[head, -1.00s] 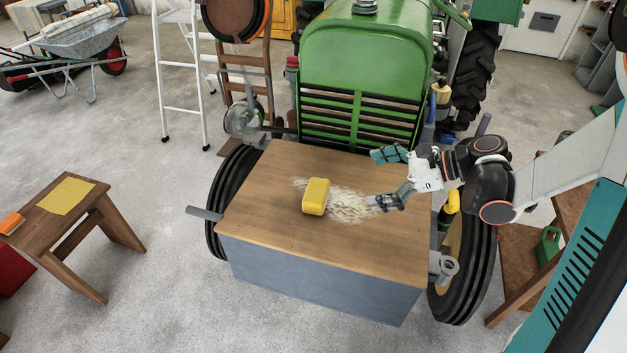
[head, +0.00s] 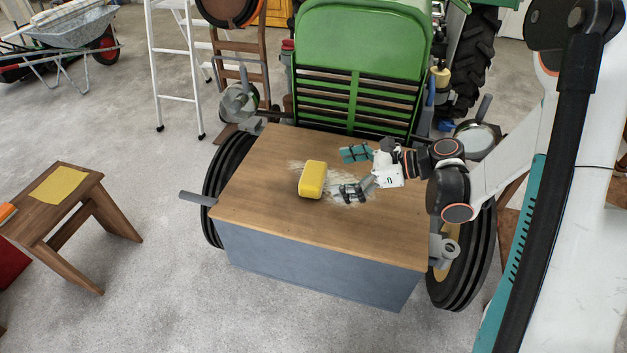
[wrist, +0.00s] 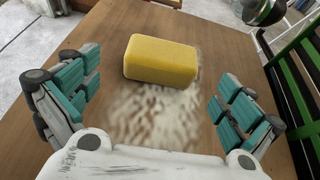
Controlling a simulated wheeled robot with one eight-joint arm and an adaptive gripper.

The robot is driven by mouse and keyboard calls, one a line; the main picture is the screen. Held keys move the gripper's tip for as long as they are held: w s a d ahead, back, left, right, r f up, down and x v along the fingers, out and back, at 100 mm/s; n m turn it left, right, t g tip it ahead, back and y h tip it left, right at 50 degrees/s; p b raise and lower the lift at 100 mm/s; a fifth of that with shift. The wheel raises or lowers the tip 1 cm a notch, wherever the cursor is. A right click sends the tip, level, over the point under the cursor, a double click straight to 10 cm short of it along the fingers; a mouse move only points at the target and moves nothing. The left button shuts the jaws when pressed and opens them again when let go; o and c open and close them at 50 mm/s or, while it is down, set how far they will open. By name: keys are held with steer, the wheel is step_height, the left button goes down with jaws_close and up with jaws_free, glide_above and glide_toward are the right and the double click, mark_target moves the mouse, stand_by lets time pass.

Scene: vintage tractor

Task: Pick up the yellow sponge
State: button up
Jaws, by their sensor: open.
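The yellow sponge (head: 312,180) lies on the wooden top (head: 270,215) of a grey box in front of the green tractor. A pale dusty patch (head: 345,186) spreads on the wood beside and partly around it. My gripper (head: 352,172) is open and empty, low over the patch just right of the sponge, its fingers pointing towards it. In the wrist view the sponge (wrist: 161,59) is ahead, beyond the fingertips and between their lines, nearer the left finger. My gripper's teal-padded fingers (wrist: 158,92) stand wide apart. Nothing hides the sponge.
The green tractor (head: 362,50) stands right behind the box, with lamps and wheels at its sides. A wooden stool (head: 90,196) with a yellow cloth (head: 59,186) is at the left. A white ladder (head: 175,70) stands behind. The front of the wooden top is clear.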

mark_target(319, 173)
steer(key=x, duration=0.1)
steer(key=b+x, duration=0.1)
steer(key=x, duration=0.3)
steer(key=shift+w+r+b, duration=0.2)
steer(key=shift+r+b, duration=0.1)
steer(key=shift+b, duration=0.05)
steer(key=shift+c, duration=0.6)
steer(key=c, duration=0.8)
